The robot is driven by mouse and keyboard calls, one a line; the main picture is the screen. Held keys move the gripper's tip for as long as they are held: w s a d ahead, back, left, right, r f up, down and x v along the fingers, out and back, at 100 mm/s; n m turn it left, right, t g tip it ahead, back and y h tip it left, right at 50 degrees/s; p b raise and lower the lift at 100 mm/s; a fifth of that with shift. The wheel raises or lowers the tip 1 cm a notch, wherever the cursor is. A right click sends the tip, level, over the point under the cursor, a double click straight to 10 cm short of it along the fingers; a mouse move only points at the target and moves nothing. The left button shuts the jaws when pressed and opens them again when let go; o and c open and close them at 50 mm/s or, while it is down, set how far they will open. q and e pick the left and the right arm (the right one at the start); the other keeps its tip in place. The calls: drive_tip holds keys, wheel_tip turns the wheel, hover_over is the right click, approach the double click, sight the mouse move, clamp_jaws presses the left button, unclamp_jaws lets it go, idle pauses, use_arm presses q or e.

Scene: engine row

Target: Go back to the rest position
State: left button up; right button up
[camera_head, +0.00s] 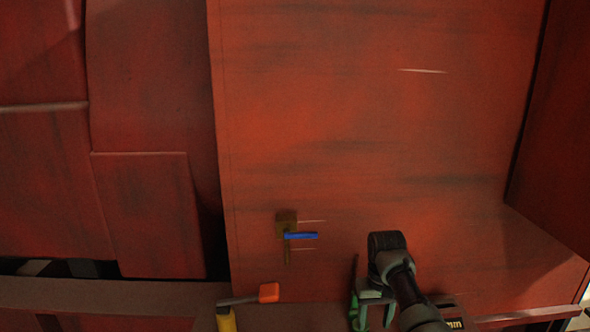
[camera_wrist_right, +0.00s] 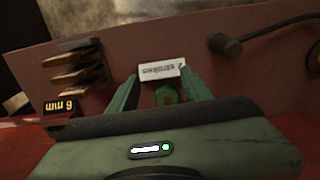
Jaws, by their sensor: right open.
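My right gripper (camera_head: 370,308) has green fingers and hangs at the bottom of the head view, right of centre, in front of the red panel. In the right wrist view my right gripper (camera_wrist_right: 165,92) has its two green fingers apart. A white label with dark lettering (camera_wrist_right: 162,71) and a small green round piece (camera_wrist_right: 166,95) show between the fingers. I see no contact with them, though their exact distance is unclear. My left gripper does not show in the head view.
A large red panel (camera_head: 370,100) fills the head view. A blue-handled valve (camera_head: 300,236) is on it. A tool with an orange end (camera_head: 268,292) and yellow handle (camera_head: 226,320) is bottom left. The wrist view shows brass-coloured prongs (camera_wrist_right: 80,66), a "6 mm" label (camera_wrist_right: 60,106) and a black knob (camera_wrist_right: 224,43).

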drive_tip(key=s+d+f+t, duration=0.2)
drive_tip(key=s+f, duration=1.2)
drive_tip(key=s, duration=0.4)
drive_tip(key=s+a+r+n+t, duration=0.1)
drive_tip(key=s+r, duration=0.3)
drive_tip(key=s, duration=0.7)
drive_tip(key=s+a+r+n+t, duration=0.1)
drive_tip(key=s+r, duration=0.2)
drive_tip(key=s, duration=0.9)
wheel_tip(320, 180, down, 28)
drive_tip(key=s+g+b, duration=0.1)
drive_tip(key=s+g, duration=0.1)
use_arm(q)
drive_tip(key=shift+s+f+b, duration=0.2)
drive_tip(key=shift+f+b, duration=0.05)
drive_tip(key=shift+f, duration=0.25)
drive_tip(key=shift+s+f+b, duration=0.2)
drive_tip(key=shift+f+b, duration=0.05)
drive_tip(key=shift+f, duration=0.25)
use_arm(e)
drive_tip(key=s+d+f+g, duration=0.1)
drive_tip(key=s+d+f, duration=0.2)
drive_tip(key=s+f, duration=1.3)
drive_tip(key=shift+d, duration=0.15)
